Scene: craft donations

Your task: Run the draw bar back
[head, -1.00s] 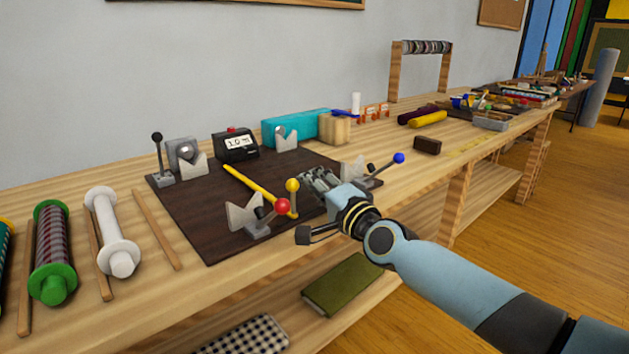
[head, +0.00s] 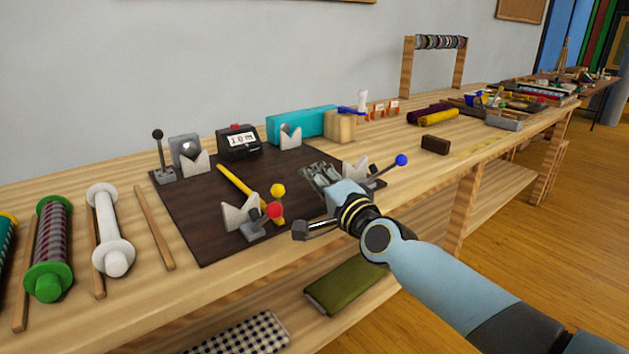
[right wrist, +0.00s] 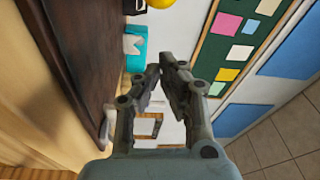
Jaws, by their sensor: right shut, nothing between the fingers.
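A long yellow bar (head: 242,184) lies across the dark board (head: 185,222), and a yellow ball knob (head: 278,190) stands by its near end. It looks like the draw bar. The knob's stem is partly hidden behind the red ball lever. My right gripper (head: 308,173) is above the board, just right of the yellow knob and apart from it. Its fingers are shut with nothing between them. In the right wrist view the fingertips (right wrist: 163,75) are close together, and a yellow ball (right wrist: 160,3) shows at the top edge. My left gripper is not in view.
Grey V-blocks stand around the board. A red ball lever (head: 274,211) is at the near side, a blue ball lever (head: 401,160) right, and a black knob lever (head: 158,134) left. A black counter box (head: 238,142) and a teal block (head: 300,122) stand behind.

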